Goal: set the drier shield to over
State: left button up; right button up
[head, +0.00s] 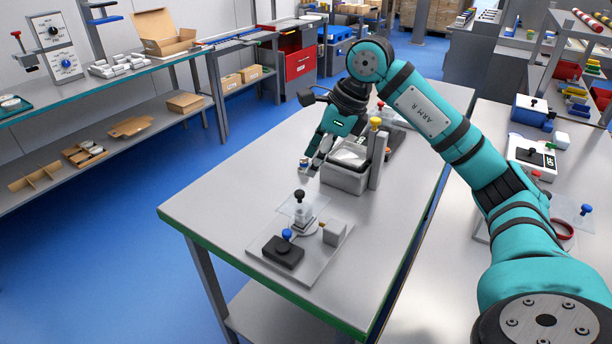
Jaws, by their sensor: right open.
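A grey base plate (325,262) lies near the front corner of the green-edged table. A clear, flat panel (291,208), which looks like the drier shield, sits level on it around a white post with a black knob (299,195). A black block (284,252) with a blue knob and a small grey block (335,233) stand beside the post. My right gripper (311,166) is open, fingers pointing down, behind the panel and apart from it, just left of a grey tub. My left gripper is out of view.
The grey tub (345,180) with white contents and an upright post with a yellow knob (375,124) stand close to my right gripper. The table's left part is clear. A side table at right holds a white device (532,152) and other items.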

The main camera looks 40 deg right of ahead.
jog(key=shift+v, duration=1.5)
jog(key=shift+f, duration=0.1)
